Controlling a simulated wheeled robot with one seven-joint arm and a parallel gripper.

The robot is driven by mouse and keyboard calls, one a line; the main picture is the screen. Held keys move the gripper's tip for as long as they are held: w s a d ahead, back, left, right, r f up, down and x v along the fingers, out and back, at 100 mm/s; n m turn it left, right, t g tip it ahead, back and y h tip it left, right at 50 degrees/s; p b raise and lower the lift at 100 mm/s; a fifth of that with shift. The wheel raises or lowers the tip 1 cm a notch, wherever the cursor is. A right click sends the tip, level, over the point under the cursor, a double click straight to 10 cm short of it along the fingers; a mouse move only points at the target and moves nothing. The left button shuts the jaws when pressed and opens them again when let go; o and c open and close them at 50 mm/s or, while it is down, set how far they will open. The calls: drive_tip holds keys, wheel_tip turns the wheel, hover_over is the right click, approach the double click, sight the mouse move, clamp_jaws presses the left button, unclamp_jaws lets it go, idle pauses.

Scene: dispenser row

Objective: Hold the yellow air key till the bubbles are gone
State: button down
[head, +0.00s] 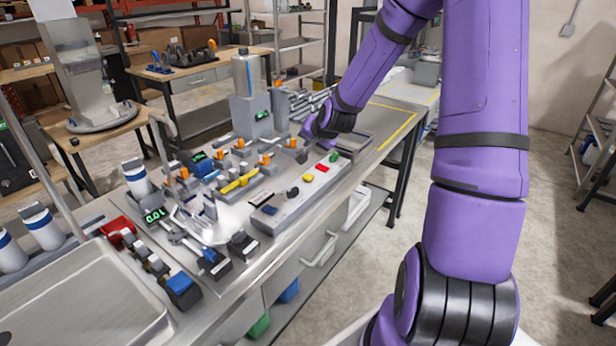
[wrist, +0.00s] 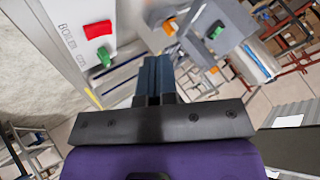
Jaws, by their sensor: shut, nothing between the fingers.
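The yellow key (head: 308,178) is a small button on the grey sloped panel (head: 285,205) in the head view, in a row with a red key (head: 321,168) and a green key (head: 333,157). The yellow key is not in the wrist view. My gripper (head: 302,156) is shut and empty, above and behind the panel, apart from the yellow key. In the wrist view its closed fingers (wrist: 155,68) point past the red key (wrist: 98,29) and green key (wrist: 104,56). I cannot make out any bubbles.
A cylinder (head: 245,75) on a grey block stands behind my gripper. Orange-handled valves (head: 264,159) and a yellow bar (head: 238,182) lie left of the panel. A green readout (head: 155,215) and a steel sink (head: 85,305) are at the left. Open floor lies right of the bench.

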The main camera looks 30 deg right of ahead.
sight(310, 176)
drive_tip(key=shift+f, duration=4)
drive_tip(key=shift+f, duration=0.1)
drive_tip(key=shift+f, duration=0.3)
drive_tip(key=shift+f, duration=0.5)
idle(3.1)
